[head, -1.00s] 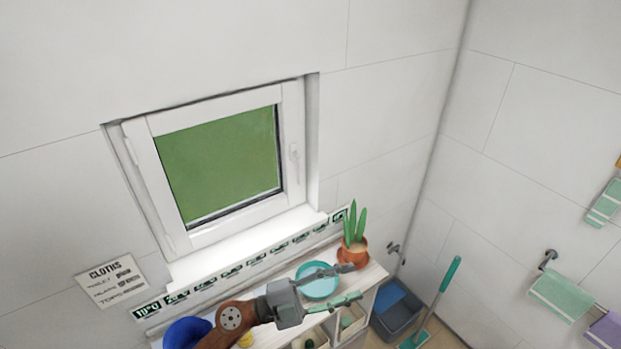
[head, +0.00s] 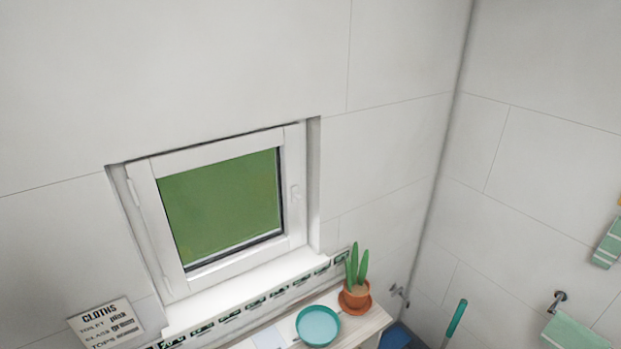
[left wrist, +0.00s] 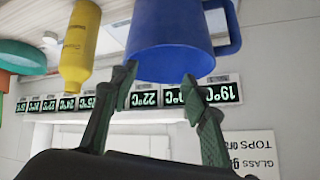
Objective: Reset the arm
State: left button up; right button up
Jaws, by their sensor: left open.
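My left gripper (left wrist: 158,95) shows in the left wrist view with its two dark green fingers spread apart and nothing between them. A blue mug (left wrist: 172,40) with a handle on its right appears just beyond the fingertips; I cannot tell whether they touch it. A yellow bottle (left wrist: 80,45) is to the left of the mug. In the head view neither gripper is visible. My right gripper is in no frame.
In the head view a teal bowl (head: 318,326) and a potted plant (head: 355,290) stand on the cart top (head: 362,328) below a window (head: 222,205). A cloths sign (head: 105,325) is at lower left. A row of temperature labels (left wrist: 145,98) runs along the wall.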

pick_arm(q)
jog(key=s+f+g+h, duration=0.1)
jog(key=s+f+g, duration=0.5)
jog(key=s, duration=0.7)
jog(key=s+d+f+h+b, duration=0.2)
jog(key=f+b, duration=0.7)
jog(key=f, duration=3.2)
jog(key=s+f+m+g+b, duration=0.1)
jog(key=s+f+b, duration=0.6)
jog(key=s+f, duration=1.3)
notch_tip(320, 180, down, 5)
jog(key=shift+s+r+g+y+b, duration=0.15)
jog(key=shift+s+g+y+b, duration=0.15)
jog(key=shift+g+y+b, duration=0.1)
